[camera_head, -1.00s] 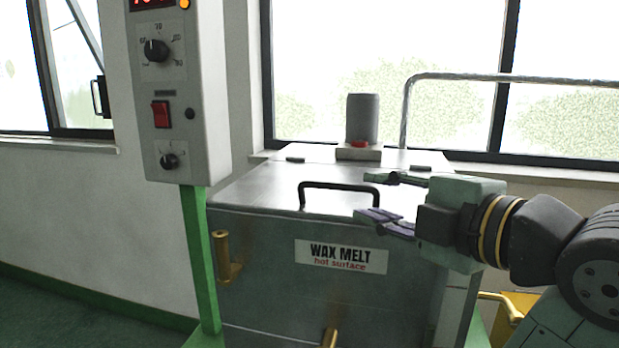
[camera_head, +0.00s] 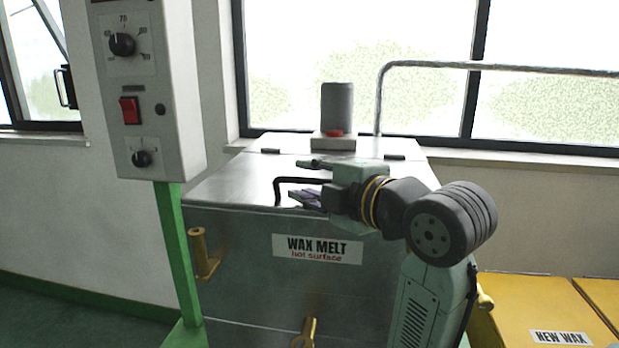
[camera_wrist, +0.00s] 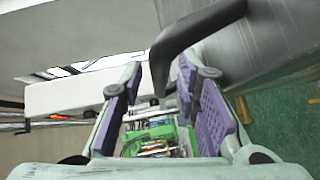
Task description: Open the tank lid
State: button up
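The tank is a metal box labelled WAX MELT (camera_head: 317,248). Its flat grey lid (camera_head: 235,185) lies closed on top. A black bar handle (camera_head: 277,190) stands at the lid's front edge. My gripper (camera_head: 308,181) is at the handle's right part, hiding it, fingers spread apart. In the wrist view the purple-padded fingers of my gripper (camera_wrist: 157,85) are open, and the black handle (camera_wrist: 190,35) reaches in between their tips, nearer the right finger. I cannot tell whether it touches a pad.
A control box (camera_head: 155,90) on a green post stands left of the tank. A grey cylinder (camera_head: 337,105) sits at the lid's back. A metal rail (camera_head: 450,65) runs behind. A yellow NEW WAX bin (camera_head: 540,310) is at lower right.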

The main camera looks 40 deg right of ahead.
grip_shut()
dwell(0.3)
dwell(0.6)
